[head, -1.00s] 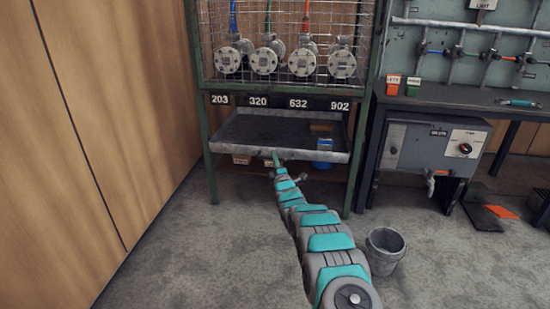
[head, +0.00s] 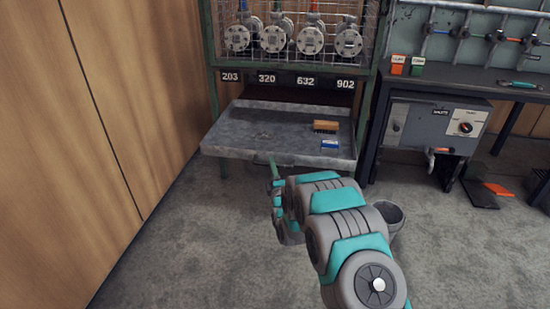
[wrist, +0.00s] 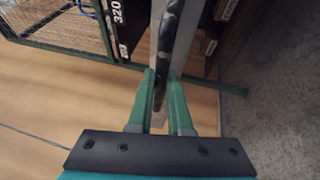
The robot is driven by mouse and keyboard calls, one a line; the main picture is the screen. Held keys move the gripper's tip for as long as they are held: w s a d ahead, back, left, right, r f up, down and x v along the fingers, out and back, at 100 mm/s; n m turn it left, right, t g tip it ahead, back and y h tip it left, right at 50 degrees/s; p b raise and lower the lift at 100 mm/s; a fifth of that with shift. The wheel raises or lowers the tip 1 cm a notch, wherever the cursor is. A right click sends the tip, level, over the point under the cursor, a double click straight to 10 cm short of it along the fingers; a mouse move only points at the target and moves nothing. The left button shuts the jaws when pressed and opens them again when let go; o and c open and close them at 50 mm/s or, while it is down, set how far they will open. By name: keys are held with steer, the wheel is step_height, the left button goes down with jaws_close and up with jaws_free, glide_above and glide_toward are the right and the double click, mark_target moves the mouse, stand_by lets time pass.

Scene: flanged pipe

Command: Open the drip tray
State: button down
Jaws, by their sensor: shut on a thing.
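The drip tray (head: 250,128) is a grey, shallow metal tray under the number plates of the green rack. It sticks out well forward of the rack in the head view. A brown block (head: 325,126) and a small blue and white item (head: 330,145) lie on its right side. My gripper (head: 272,162) is at the tray's front edge, partly hidden by my arm. In the wrist view my gripper (wrist: 160,82) has its two green fingers closed around a dark bar (wrist: 165,45) along the tray's front, which looks like its handle.
The green rack (head: 212,70) holds several flanged pipes behind wire mesh. A wooden wall (head: 130,90) stands close on the left. A bucket (head: 390,215) stands on the floor right of my arm. A workbench (head: 450,85) with a grey box is at the right. The floor ahead is clear.

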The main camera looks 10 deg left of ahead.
steer(key=shift+s+a, duration=0.15)
steer(key=shift+s, duration=1.15)
steer(key=c, duration=0.8)
jaws_free()
steer(key=shift+c, duration=0.2)
steer(key=shift+s, duration=0.1)
steer(key=v, duration=0.7)
steer(key=shift+s+f, duration=0.15)
steer(key=shift+s, duration=0.1)
